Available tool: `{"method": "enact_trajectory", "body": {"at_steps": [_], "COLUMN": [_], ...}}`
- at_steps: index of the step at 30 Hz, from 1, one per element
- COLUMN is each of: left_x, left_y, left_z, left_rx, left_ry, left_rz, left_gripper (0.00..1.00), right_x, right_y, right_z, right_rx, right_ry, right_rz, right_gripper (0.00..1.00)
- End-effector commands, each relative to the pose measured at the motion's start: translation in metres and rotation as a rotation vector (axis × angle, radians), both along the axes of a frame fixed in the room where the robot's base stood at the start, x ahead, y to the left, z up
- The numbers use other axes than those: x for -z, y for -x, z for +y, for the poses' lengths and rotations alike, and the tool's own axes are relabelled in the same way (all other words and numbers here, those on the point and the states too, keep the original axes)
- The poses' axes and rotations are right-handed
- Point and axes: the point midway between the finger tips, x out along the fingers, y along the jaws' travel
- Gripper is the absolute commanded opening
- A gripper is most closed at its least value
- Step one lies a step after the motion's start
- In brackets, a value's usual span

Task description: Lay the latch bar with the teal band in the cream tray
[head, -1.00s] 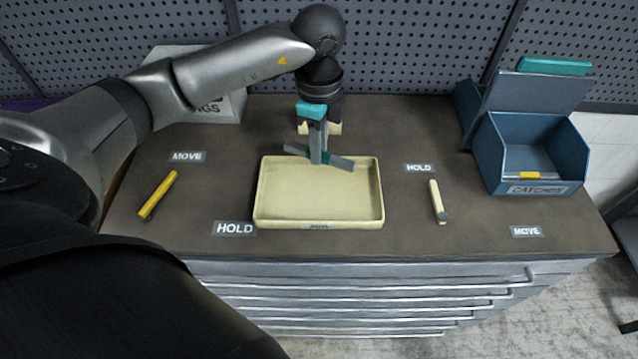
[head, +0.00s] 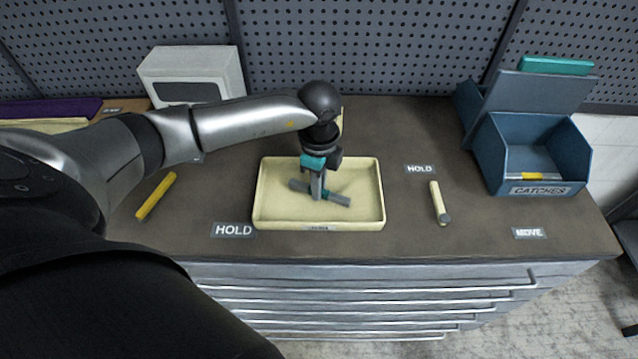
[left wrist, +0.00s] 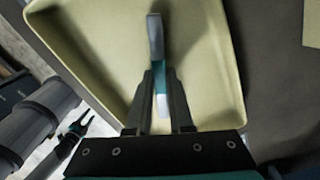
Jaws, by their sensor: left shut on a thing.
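The grey latch bar with the teal band (head: 338,199) is held by my left gripper (head: 318,192) over the cream tray (head: 262,205). The gripper points down and is shut around the bar near its middle. In the left wrist view the bar (left wrist: 156,40) runs between the two fingers (left wrist: 160,90), with the cream tray (left wrist: 215,60) behind it. The bar is inside the tray's outline; I cannot tell whether it touches the tray floor.
A yellow bar (head: 156,197) lies left of the tray, and a cream bar (head: 437,200) lies right of it. A blue catches bin (head: 530,150) stands at the right. A white box (head: 195,75) stands at the back left. HOLD and MOVE labels mark the worktop.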

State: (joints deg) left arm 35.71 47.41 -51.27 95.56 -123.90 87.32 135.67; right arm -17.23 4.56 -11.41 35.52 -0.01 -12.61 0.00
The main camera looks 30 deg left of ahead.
Motion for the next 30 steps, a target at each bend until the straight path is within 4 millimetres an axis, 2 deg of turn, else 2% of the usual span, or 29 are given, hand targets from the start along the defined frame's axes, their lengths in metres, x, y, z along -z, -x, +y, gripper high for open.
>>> {"method": "enact_trajectory", "body": {"at_steps": [4, 5, 12, 19, 23, 26, 30], "left_x": [0.003, 0.003, 0.003, 0.002, -0.005, -0.020, -0.050], "left_y": [-0.001, 0.000, 0.000, 0.000, -0.001, -0.001, -0.002], "left_z": [0.000, 0.000, 0.000, 0.000, 0.000, 0.000, 0.000], "left_rx": [0.000, 0.000, 0.000, 0.000, 0.000, 0.001, 0.001], "left_ry": [0.001, 0.000, 0.000, 0.000, 0.001, 0.001, 0.001], "left_rz": [-0.002, 0.000, 0.000, 0.000, -0.002, -0.004, -0.006], "left_gripper": [0.00, 0.22, 0.49, 0.49, 0.49, 0.49, 0.49], "right_x": [0.002, 0.002, 0.002, 0.002, -0.001, -0.002, -0.005], "right_y": [0.000, 0.000, 0.000, 0.000, 0.000, 0.000, 0.000], "right_z": [0.000, 0.000, 0.000, 0.000, 0.000, 0.000, 0.000], "right_rx": [0.000, 0.000, 0.000, -0.001, -0.001, -0.001, -0.001], "right_ry": [0.000, 0.000, 0.000, 0.000, 0.000, 0.000, 0.000], "right_rz": [0.000, 0.000, 0.000, 0.000, 0.000, 0.000, 0.000], "right_gripper": [0.53, 0.53, 0.53, 0.53, 0.53, 0.53, 0.53]}}
